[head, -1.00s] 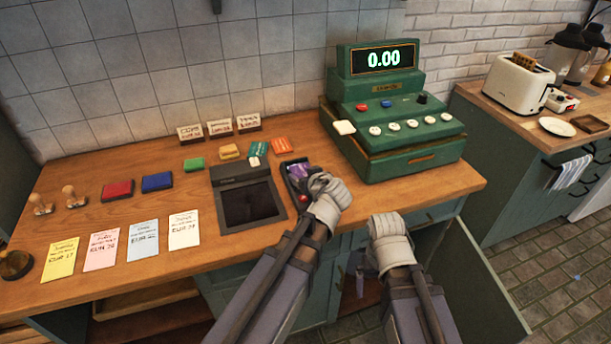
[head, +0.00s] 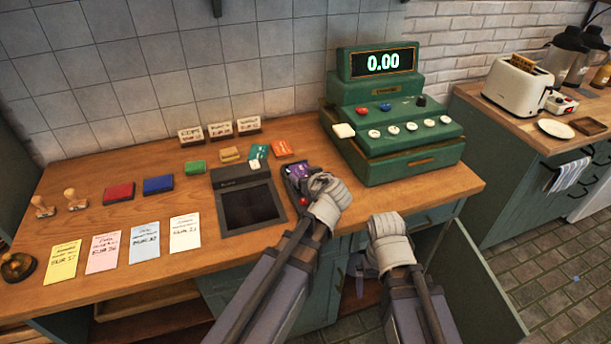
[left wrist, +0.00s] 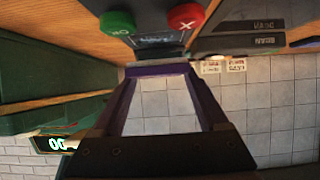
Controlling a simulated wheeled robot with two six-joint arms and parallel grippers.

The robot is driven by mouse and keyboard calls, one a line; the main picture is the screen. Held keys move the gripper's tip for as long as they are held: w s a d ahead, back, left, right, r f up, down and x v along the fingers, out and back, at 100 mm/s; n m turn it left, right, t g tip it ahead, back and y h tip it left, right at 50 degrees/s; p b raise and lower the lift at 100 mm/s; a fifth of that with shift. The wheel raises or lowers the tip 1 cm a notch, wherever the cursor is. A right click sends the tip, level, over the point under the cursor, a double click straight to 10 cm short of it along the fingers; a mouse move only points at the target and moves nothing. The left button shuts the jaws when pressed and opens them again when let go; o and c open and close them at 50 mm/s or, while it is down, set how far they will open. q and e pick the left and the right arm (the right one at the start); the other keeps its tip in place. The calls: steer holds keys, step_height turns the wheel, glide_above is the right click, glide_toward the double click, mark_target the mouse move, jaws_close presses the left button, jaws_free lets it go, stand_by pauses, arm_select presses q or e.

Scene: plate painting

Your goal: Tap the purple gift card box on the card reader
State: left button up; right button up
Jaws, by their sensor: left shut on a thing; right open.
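The purple gift card box (head: 297,170) is in my left gripper (head: 314,183), which is shut on it over the card reader (head: 291,183). In the left wrist view the purple box (left wrist: 158,70) shows as a thin band between the fingers, close to the reader's screen (left wrist: 160,41). The reader's red and green buttons show beside it. I cannot tell whether box and reader touch. My right gripper (head: 390,240) is open and empty, in front of the counter's edge; its fingers are largely hidden.
A green cash register (head: 400,135) reading 0.00 stands right of the reader. A dark tablet-like pad (head: 226,185) lies to its left. Orange (head: 283,148) and teal (head: 258,152) cards lie behind. Stamps, ink pads and price slips cover the left counter. A cabinet door stands open below right.

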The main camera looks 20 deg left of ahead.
arm_select(q)
step_height(320, 180, up, 9)
steer(key=p, duration=0.8)
arm_select(e)
step_height(320, 180, up, 9)
stand_by(0.5)
